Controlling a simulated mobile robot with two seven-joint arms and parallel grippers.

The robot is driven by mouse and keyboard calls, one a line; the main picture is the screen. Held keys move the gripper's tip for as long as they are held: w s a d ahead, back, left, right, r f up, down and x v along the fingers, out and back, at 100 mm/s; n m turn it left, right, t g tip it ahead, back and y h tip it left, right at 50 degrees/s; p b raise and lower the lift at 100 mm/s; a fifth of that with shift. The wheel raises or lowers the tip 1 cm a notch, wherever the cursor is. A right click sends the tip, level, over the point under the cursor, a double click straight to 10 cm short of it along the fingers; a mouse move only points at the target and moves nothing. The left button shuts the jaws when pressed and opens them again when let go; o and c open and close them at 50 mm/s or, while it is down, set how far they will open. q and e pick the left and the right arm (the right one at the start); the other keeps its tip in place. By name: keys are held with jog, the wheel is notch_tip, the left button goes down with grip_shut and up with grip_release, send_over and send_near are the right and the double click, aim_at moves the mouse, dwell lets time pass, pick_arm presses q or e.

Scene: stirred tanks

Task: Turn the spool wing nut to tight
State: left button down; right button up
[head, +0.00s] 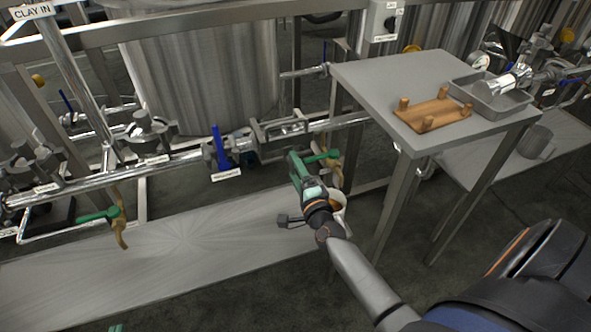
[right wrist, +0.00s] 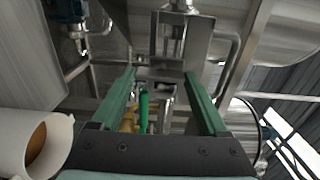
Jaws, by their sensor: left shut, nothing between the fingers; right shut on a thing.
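My right gripper (head: 293,158) reaches up to the pipe run at the metal spool section (head: 283,130). In the right wrist view its green fingers (right wrist: 160,75) stand apart, with a small metal piece, which I take as the spool wing nut (right wrist: 159,73), between their tips. It is mostly hidden, and its angle cannot be told. In the head view the nut is hidden by the fingers. Only a small green tip of my left gripper (head: 117,328) shows at the bottom edge, away from the pipes; it is shut and empty.
A green-handled tap (head: 322,157) is close beside the right gripper, with a white cup (head: 338,199) below. A blue valve lever (head: 219,147) stands left of the spool. A grey table (head: 400,75) with a wooden rack (head: 432,116) and metal tray (head: 492,98) is to the right.

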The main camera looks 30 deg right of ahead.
dwell(0.3)
pick_arm(q)
jog(key=shift+s+f, duration=0.1)
pick_arm(e)
jog(key=o, duration=1.2)
jog(key=shift+o, duration=0.2)
jog(key=shift+s, duration=0.15)
pick_arm(q)
jog(key=s+f+g+p, duration=0.1)
jog(key=s+f+g, duration=0.2)
jog(key=f, duration=0.3)
jog(key=shift+s+f+n+y, duration=0.4)
pick_arm(e)
jog(key=v, duration=1.2)
jog(key=shift+s, duration=0.15)
